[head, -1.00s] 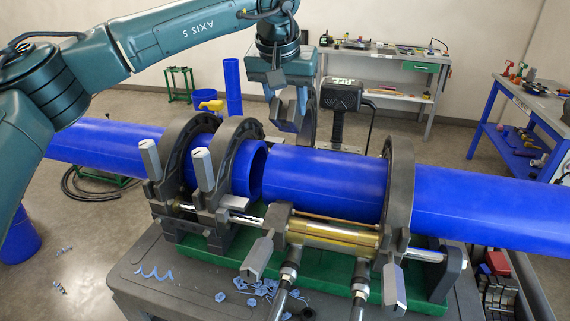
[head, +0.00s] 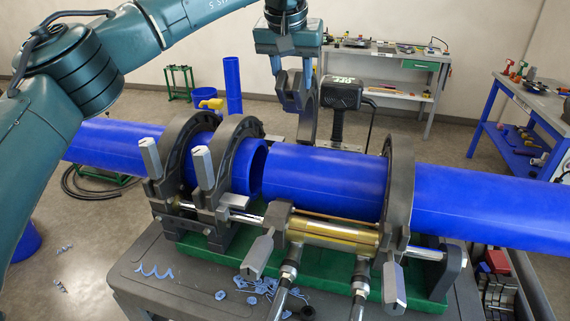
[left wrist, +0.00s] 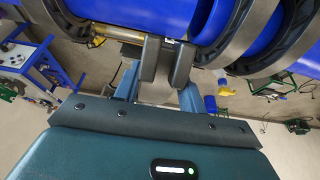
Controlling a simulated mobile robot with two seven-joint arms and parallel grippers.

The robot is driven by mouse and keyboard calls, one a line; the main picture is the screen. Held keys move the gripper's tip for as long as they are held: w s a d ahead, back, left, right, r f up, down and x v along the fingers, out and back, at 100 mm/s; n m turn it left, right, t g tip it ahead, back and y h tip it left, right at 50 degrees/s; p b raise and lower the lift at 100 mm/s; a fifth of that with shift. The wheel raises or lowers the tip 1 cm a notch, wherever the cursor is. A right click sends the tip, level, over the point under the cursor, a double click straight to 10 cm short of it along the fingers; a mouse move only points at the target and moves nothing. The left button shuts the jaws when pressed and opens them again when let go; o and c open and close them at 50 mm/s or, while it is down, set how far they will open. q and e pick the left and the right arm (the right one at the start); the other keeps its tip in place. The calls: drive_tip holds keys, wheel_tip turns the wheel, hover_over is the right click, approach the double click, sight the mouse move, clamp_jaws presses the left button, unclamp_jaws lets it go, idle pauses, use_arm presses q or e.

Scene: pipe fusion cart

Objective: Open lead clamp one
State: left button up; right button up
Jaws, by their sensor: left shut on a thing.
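Several dark grey clamps ring a blue pipe (head: 325,180) on the fusion machine. One dark curved clamp half (head: 309,112) stands up behind the pipe, swung clear of its top. I cannot tell from a label whether it is lead clamp one. My left gripper (head: 291,104) is beside this half, above and behind the pipe, with its fingers pointing down. It is shut on a part that the fingers largely hide, apparently the clamp half's handle. In the left wrist view the grey fingers (left wrist: 166,62) are close together near the pipe. My right gripper is not in view.
Two closed clamps, an outer (head: 176,150) and an inner (head: 236,150), stand left of the pipe gap. Another closed clamp (head: 400,180) stands at right. A black box on a stand (head: 341,95) is close right of my gripper. Blue shavings (head: 265,287) lie in front.

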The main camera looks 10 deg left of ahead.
use_arm(q)
drive_tip(key=shift+w+r, duration=0.45)
drive_tip(key=shift+w, duration=0.3)
drive_tip(key=shift+w+r, duration=0.45)
drive_tip(key=shift+w, duration=0.3)
drive_tip(key=shift+w+r, duration=0.45)
drive_tip(key=shift+w, duration=0.3)
drive_tip(key=shift+d, duration=0.1)
